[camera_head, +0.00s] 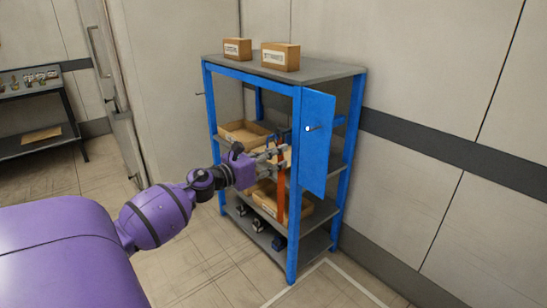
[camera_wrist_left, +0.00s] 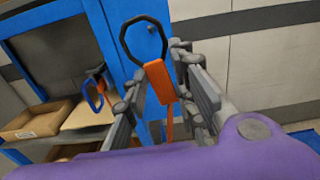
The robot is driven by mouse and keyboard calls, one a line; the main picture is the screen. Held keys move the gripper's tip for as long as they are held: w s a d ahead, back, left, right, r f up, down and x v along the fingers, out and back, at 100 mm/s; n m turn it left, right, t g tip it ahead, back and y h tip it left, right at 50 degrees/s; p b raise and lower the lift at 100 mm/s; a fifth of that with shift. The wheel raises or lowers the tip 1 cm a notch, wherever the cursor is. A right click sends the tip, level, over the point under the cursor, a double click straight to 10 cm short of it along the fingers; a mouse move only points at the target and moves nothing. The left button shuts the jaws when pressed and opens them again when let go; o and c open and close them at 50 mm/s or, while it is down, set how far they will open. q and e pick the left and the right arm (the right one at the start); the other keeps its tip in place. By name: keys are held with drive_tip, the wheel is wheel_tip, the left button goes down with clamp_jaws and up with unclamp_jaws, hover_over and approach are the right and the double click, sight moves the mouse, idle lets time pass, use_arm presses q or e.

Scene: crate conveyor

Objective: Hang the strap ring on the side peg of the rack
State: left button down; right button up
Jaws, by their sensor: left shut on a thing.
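My left gripper (camera_head: 272,153) is in front of the rack's open shelves, left of the blue side panel (camera_head: 317,165). It is shut on an orange strap (camera_head: 281,200), which hangs down below the fingers. In the left wrist view the strap (camera_wrist_left: 159,82) lies between the fingers (camera_wrist_left: 160,75). Its dark ring (camera_wrist_left: 123,42) stands up beyond the fingertips, in front of the blue panel. A side peg (camera_head: 309,128) sticks out of the panel, right of and apart from the gripper. The peg tip (camera_wrist_left: 152,30) shows through the ring's opening. My right gripper is out of view.
The rack (camera_head: 207,115) holds cardboard boxes on top (camera_head: 280,57) and open cartons (camera_head: 242,131) inside. Another peg (camera_head: 199,93) is on the rack's left side. Floor in front is clear.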

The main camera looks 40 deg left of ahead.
use_arm(q)
drive_tip(key=w+b, duration=0.1)
drive_tip(key=w, duration=0.5)
drive_tip(key=shift+d+b, duration=0.3)
drive_tip(key=shift+d, duration=0.1)
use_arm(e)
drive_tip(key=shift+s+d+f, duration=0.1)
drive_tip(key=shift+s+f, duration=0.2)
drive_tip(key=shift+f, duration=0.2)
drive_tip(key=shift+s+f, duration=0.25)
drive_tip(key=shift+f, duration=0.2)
use_arm(q)
drive_tip(key=shift+m, duration=0.8)
drive_tip(key=w+b, duration=0.3)
drive_tip(key=w+f+b, duration=0.1)
drive_tip(key=w, duration=0.1)
drive_tip(key=shift+w+a+b, duration=0.2)
drive_tip(key=shift+w+b, duration=0.05)
drive_tip(key=shift+b, duration=0.05)
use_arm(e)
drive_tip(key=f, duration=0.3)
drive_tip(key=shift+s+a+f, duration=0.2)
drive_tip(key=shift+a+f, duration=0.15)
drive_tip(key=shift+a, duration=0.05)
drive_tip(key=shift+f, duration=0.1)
